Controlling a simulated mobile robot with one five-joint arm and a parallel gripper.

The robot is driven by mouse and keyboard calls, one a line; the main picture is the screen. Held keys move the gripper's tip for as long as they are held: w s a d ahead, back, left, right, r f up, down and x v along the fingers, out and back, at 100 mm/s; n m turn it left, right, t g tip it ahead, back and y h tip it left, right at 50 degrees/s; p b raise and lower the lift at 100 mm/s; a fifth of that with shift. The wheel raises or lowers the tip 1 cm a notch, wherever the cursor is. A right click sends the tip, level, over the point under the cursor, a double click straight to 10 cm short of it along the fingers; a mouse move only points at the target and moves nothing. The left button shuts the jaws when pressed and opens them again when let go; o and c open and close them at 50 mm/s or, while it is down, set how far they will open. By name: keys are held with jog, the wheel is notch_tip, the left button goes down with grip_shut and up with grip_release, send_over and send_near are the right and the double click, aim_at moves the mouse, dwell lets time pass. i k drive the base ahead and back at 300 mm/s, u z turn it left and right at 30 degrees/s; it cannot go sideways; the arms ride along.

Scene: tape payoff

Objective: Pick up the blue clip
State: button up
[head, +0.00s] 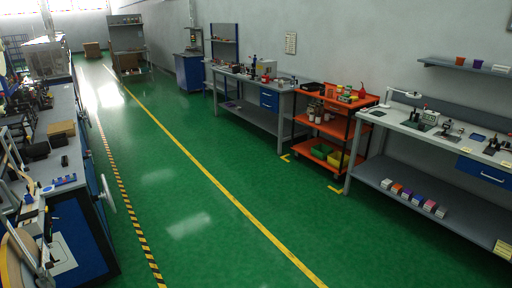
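A small blue object (65,181) lies on the left bench near its front edge; it may be the blue clip, but it is too small to tell.
The left bench (84,150) carries machines and boxes; a handwheel (107,194) juts from its side. An orange cart (322,128) stands between the right workbench (393,122) and another bench (245,78). The green aisle (190,160) between the rows is clear.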

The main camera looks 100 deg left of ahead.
aim_at(28, 198)
jog(key=u, duration=3.85)
jog(key=i, duration=8.05)
jog(key=u, duration=1.5)
